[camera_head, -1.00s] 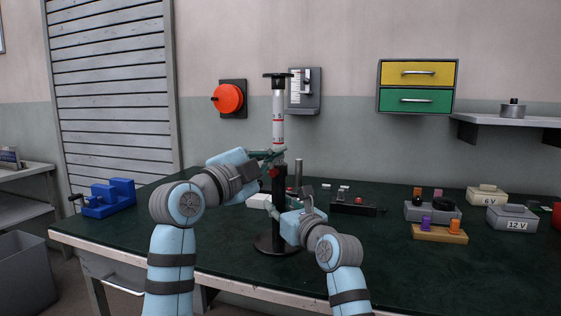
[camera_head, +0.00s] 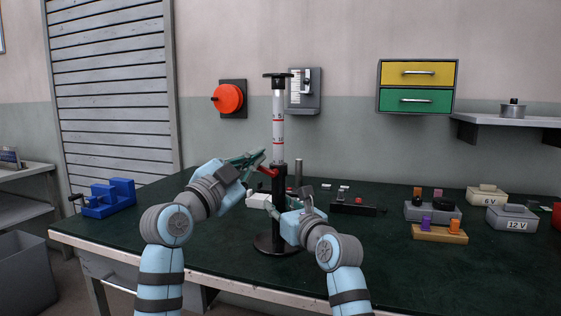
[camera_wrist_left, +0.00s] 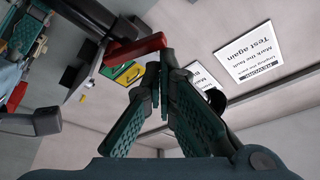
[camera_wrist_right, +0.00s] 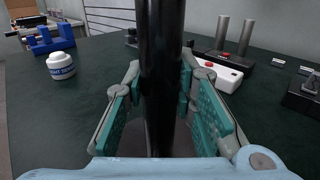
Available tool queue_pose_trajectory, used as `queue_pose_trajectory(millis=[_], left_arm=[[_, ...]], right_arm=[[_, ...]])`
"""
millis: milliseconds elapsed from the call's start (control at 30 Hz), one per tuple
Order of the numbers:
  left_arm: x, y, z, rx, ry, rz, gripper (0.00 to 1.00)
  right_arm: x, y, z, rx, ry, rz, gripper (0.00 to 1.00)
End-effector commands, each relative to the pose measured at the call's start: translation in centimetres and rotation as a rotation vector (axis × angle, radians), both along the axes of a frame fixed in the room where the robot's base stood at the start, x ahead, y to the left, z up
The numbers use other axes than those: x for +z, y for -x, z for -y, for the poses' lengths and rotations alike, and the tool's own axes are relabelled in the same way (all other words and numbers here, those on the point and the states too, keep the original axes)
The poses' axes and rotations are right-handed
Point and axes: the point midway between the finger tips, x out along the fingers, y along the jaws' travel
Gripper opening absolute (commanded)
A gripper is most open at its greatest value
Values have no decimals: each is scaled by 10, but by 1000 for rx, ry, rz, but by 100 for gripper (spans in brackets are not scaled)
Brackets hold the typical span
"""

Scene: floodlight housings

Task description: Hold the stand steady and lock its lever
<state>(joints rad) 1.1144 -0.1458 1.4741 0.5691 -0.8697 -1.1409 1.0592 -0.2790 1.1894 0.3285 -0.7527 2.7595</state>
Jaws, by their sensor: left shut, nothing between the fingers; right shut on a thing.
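The stand has a black post (camera_head: 278,225) on a round base (camera_head: 268,246), with a white, red-marked tube (camera_head: 278,125) rising from it and a dark top plate. It looks upright. A red lever (camera_head: 265,171) sticks out to the left from the top of the post. My left gripper (camera_head: 263,153) is shut and empty, its tips just above and left of the lever. The lever (camera_wrist_left: 137,48) also shows beside the fingertips in the left wrist view. My right gripper (camera_wrist_right: 160,85) is shut around the black post, low down; in the head view the post partly hides its fingers.
A blue vise (camera_head: 110,199) stands far left, and battery boxes (camera_head: 511,218) and a lamp tray (camera_head: 440,234) to the right. A white jar (camera_wrist_right: 61,66) shows in the right wrist view.

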Motion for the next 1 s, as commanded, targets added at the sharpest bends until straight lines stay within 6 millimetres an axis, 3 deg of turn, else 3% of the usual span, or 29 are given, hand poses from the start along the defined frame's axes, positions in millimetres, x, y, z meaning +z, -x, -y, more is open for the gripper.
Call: queue_pose_trajectory(millis=[433,667,1000], left_arm=[[0,-1,-2,-1,-1,-1,0],[38,3,8,-1,0,2,0],[9,71,-23,1,-1,0,0]], right_arm=[[0,0,0,0,0,0,0],[0,0,0,0,0,0,0],[0,0,0,0,0,1,0]])
